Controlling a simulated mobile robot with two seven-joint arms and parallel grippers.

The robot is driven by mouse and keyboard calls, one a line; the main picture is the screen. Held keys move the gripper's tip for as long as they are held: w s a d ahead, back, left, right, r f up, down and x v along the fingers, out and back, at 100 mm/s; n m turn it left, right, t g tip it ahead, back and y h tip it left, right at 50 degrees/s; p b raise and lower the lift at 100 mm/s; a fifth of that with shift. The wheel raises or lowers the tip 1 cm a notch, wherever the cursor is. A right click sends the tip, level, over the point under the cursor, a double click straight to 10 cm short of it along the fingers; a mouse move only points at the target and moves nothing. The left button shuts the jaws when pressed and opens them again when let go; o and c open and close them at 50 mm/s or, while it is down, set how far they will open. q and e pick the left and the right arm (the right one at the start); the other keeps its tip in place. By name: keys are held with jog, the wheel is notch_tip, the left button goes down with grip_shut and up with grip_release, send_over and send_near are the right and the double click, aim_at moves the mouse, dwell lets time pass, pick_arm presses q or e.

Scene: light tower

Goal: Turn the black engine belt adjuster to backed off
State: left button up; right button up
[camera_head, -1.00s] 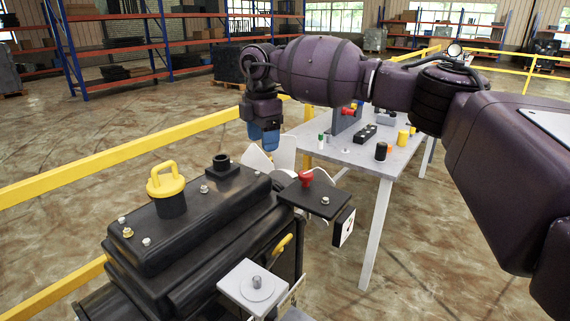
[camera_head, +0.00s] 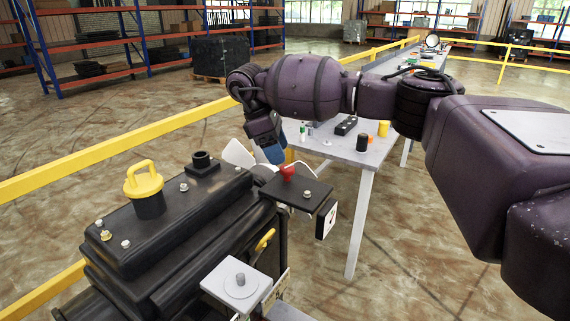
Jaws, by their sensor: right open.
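The black engine (camera_head: 150,240) stands at lower left. Its white fan (camera_head: 238,154) shows at the far end. I cannot pick out the belt adjuster for certain; it may be hidden at the fan end, behind the engine body. My right gripper (camera_head: 275,153) has blue fingers and points down beside the fan, just beyond the red knob (camera_head: 288,172). It appears empty, and its fingertips are partly hidden, so I cannot tell whether they touch anything. My left gripper is not in view.
A black panel (camera_head: 312,196) carries the red knob. A yellow cap (camera_head: 143,180), a yellow lever (camera_head: 264,241) and a grey plate (camera_head: 222,287) are on or beside the engine. A grey table (camera_head: 345,154) with small parts stands behind. A yellow rail (camera_head: 100,157) runs past the engine.

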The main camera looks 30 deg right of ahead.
aim_at(286, 167)
jog(key=shift+x, duration=2.4)
jog(key=shift+c, duration=0.3)
jog(key=c, duration=0.8)
jog(key=shift+c, duration=0.2)
